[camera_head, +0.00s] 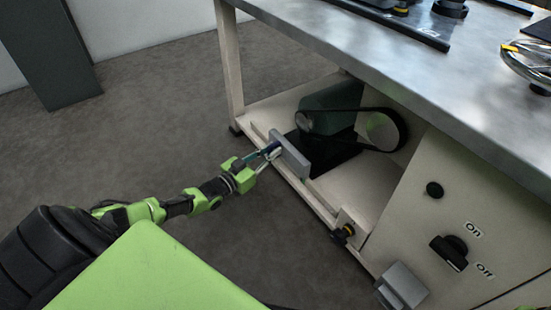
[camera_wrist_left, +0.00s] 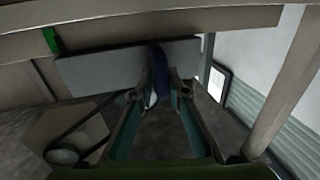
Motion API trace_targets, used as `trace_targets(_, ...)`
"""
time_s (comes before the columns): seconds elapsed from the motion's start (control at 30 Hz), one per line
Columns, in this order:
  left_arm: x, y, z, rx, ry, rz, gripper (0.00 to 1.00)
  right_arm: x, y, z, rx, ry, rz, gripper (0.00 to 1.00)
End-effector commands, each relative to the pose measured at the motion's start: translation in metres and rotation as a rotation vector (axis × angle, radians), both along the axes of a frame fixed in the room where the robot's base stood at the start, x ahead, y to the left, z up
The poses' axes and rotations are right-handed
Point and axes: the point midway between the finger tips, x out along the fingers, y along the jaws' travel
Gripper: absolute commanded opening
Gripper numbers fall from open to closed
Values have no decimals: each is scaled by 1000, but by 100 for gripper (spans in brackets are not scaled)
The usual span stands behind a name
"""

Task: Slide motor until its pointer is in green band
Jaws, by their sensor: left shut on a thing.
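The motor (camera_head: 330,106) is a dark green block with a belt, on the low shelf under the bench. A grey plate (camera_head: 290,154) stands upright at the front of its dark base (camera_head: 334,158). My left gripper (camera_head: 269,153) is shut on a dark blue handle on that plate. In the left wrist view the blue handle (camera_wrist_left: 159,72) sits between my fingers, with the grey plate (camera_wrist_left: 110,66) behind it. A small green mark (camera_wrist_left: 50,40) shows on the beam there and may be the green band. I cannot make out the pointer. My right gripper is not in view.
The black belt (camera_head: 404,128) loops right from the motor to a pulley. An On/Off switch (camera_head: 449,252) is on the right panel. The metal benchtop (camera_head: 400,65) overhangs the shelf.

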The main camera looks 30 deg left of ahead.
Motion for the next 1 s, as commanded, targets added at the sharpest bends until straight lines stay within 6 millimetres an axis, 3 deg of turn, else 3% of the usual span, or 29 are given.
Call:
trace_targets(0.23, -2, -3, 0, -6, -2, -5, 0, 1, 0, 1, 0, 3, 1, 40)
trace_targets(0.27, -2, -3, 0, -6, -2, -5, 23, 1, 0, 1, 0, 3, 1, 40)
trace_targets(0.3, -2, -3, 0, -5, -2, -6, 28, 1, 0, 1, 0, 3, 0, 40)
trace_targets(0.7, -6, -4, -1, -4, 1, -9, 28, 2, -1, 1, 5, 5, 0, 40)
trace_targets(0.87, -25, 0, -3, -3, 4, -9, 28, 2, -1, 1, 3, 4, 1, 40)
trace_targets(1.0, -52, 5, -3, -2, 4, -8, 28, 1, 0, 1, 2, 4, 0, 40)
